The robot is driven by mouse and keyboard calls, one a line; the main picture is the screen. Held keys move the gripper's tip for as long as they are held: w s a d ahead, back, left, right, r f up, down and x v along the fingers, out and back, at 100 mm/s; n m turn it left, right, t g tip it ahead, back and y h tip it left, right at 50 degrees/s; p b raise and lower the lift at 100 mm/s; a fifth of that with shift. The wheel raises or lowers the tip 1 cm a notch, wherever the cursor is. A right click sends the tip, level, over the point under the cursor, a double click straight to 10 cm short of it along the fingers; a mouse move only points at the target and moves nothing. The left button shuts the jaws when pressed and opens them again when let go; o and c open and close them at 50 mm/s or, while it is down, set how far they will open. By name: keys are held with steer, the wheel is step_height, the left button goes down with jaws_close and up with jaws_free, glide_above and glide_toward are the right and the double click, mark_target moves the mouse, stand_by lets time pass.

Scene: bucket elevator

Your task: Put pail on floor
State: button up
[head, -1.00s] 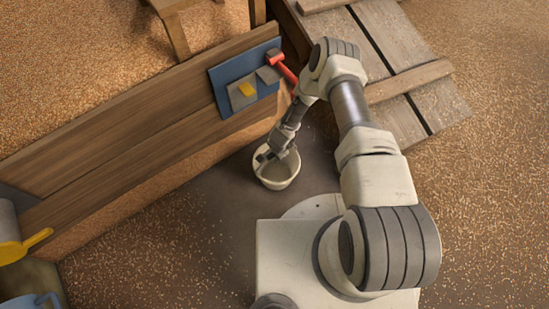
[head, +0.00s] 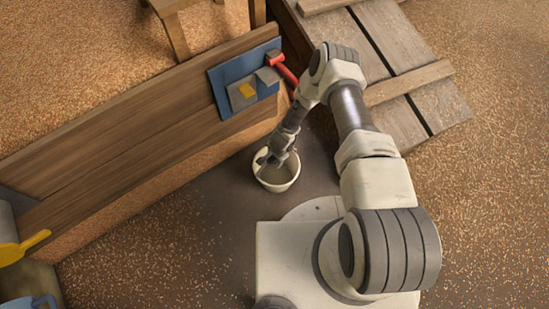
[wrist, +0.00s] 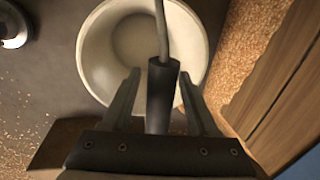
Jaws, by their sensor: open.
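The pail (head: 277,178) is a cream-white open bucket. It stands upright on the dark floor between the wooden bench board and my base. In the wrist view the pail (wrist: 92,62) shows from above, with its inside empty. Its handle, a thin bail with a dark grip (wrist: 162,88), rises toward the camera between my fingers. My gripper (head: 268,160) is over the pail's rim. In the wrist view my gripper (wrist: 160,92) is open, with one finger on each side of the grip and small gaps visible. I cannot tell whether either finger touches it.
Plank boards (head: 385,60) lie at the upper right. A yellow scoop (head: 20,248) is at lower left. Grain covers much of the floor.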

steer(key=w+d+r+n+t+p, duration=0.1)
steer(key=w+r+n+p, duration=0.1)
steer(key=r, duration=1.4)
steer(key=w+d+r+n+y+p, duration=0.1)
steer(key=w+d+r+n, duration=0.1)
steer(key=r, duration=1.4)
steer(key=w+d+r+n+t+p, duration=0.1)
steer(key=w+r+n+p, duration=0.15)
steer(key=r, duration=1.35)
steer(key=s+d+r+n+t, duration=0.15)
steer(key=s+r, duration=0.25)
steer(key=r, duration=0.4)
steer(key=s+d+r+n+g, duration=0.1)
steer(key=s+d+r, duration=0.1)
steer(key=s+r, duration=0.45)
steer(key=s+d+r+n+h, duration=0.1)
steer(key=s+d+r, duration=0.1)
steer(key=s+r, duration=0.3)
steer(key=s+d+r+n+t+h, duration=0.1)
steer(key=s+d+r, duration=0.2)
steer(key=s, duration=0.7)
steer(key=shift+d+r+b, duration=0.35)
steer(key=shift+r+b, duration=0.05)
steer(key=shift+r, duration=0.55)
step_height(320, 180, up, 24)
steer(key=p, duration=2.3)
steer(key=shift+f+p, duration=0.25)
steer(key=shift+p, duration=0.05)
